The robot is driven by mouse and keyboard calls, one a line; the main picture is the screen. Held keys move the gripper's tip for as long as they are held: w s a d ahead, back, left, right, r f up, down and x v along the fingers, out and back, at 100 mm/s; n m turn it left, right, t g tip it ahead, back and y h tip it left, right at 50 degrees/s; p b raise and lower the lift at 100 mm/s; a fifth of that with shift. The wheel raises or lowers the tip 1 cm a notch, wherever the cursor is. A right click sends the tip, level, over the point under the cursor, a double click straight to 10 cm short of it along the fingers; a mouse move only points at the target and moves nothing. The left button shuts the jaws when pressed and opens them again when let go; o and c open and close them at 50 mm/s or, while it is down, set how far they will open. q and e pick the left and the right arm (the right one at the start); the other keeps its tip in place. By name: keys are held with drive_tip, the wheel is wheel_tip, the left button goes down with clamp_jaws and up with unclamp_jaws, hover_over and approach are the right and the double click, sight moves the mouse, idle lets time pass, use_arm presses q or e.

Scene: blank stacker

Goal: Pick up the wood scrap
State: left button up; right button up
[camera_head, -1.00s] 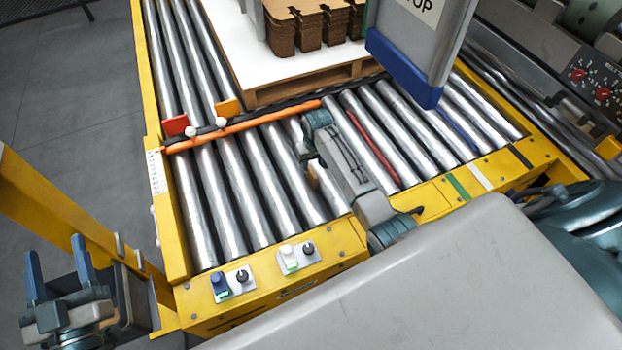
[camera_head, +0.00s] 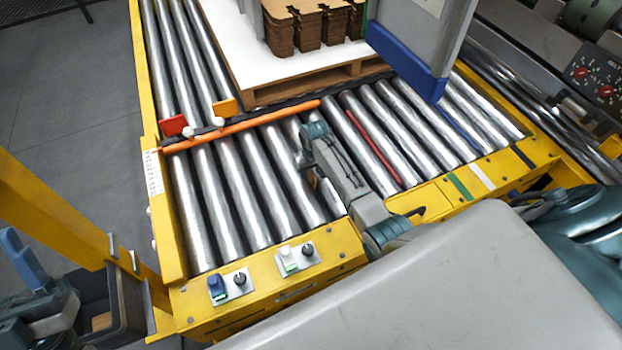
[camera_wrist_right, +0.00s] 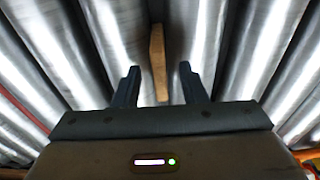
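The wood scrap (camera_wrist_right: 158,62) is a narrow tan piece lying between two metal rollers in the right wrist view. In the head view only a small brown part of it (camera_head: 313,180) shows beside my right wrist. My right gripper (camera_wrist_right: 157,72) is open, with its dark fingers apart on either side of the near part of the scrap. A gap shows on both sides, so it does not grip it. In the head view my right arm hides these fingers. My left gripper (camera_head: 22,255) is at the lower left, partly cut off by the picture edge, empty and away from the rollers.
The roller conveyor (camera_head: 250,185) has a yellow frame with switches on its front. An orange bar (camera_head: 245,127) crosses the rollers. Behind it a pallet (camera_head: 315,83) carries stacked cardboard blanks (camera_head: 305,28). A blue-edged panel (camera_head: 410,65) hangs at right. A dark bin (camera_head: 128,300) holds a tan piece.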

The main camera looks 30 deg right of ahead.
clamp_jaws()
drive_tip(key=shift+r, duration=0.1)
